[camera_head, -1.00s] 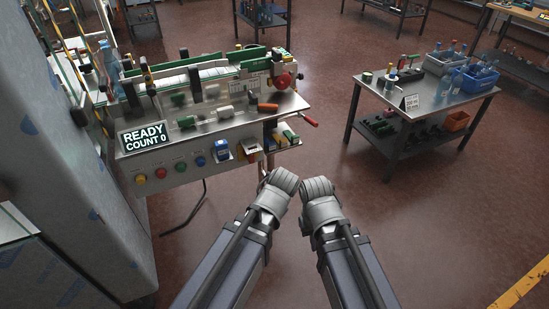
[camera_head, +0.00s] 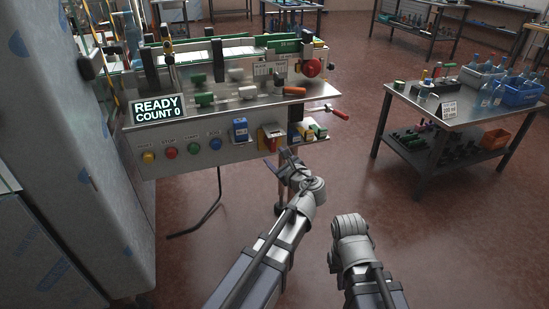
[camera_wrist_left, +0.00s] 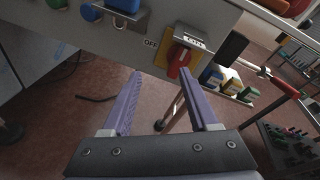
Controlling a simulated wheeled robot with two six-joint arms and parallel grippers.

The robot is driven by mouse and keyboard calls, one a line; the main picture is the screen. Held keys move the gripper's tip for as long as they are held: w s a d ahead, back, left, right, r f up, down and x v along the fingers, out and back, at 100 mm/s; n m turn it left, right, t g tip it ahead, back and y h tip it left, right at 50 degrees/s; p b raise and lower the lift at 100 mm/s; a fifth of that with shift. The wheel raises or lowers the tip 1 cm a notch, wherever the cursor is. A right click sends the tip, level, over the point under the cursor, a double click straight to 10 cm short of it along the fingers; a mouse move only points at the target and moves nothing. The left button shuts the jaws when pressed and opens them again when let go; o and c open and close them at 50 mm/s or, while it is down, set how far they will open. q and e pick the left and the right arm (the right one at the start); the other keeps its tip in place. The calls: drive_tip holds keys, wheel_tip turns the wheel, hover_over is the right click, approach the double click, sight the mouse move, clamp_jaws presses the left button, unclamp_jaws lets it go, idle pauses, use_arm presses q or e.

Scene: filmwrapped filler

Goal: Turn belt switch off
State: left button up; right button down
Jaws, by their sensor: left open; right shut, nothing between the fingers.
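The belt switch (camera_head: 269,138) is a red rotary handle on a yellow plate, low on the right of the machine's front panel. In the left wrist view the switch (camera_wrist_left: 179,59) lies just beyond my fingertips, with an OFF label to its left and an ON label above its handle. My left gripper (camera_wrist_left: 159,74) is open and empty, its two purple fingers pointing at the panel. In the head view my left gripper (camera_head: 287,160) is just below and right of the switch. My right gripper (camera_head: 348,226) is held back, away from the panel, its fingers hidden by the wrist.
Coloured buttons (camera_head: 170,152) and a blue block (camera_head: 240,129) sit left of the switch. Small boxes (camera_head: 307,130) and a red-ended lever (camera_head: 338,113) stick out to its right. A side table (camera_head: 458,108) stands at right; the floor between is clear.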

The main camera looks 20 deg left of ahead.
sight(272, 142)
use_arm(q)
drive_tip(key=w+a+m+t+b, duration=0.2)
drive_tip(key=w+m, duration=0.4)
drive_tip(key=w, duration=0.4)
drive_tip(key=shift+a+t+b, duration=0.4)
drive_tip(key=shift+a+t, duration=0.1)
drive_tip(key=shift+a, duration=0.25)
use_arm(e)
wheel_tip(272, 142, down, 5)
drive_tip(key=shift+r, duration=0.15)
use_arm(q)
drive_tip(key=shift+c, duration=0.3)
clamp_jaws()
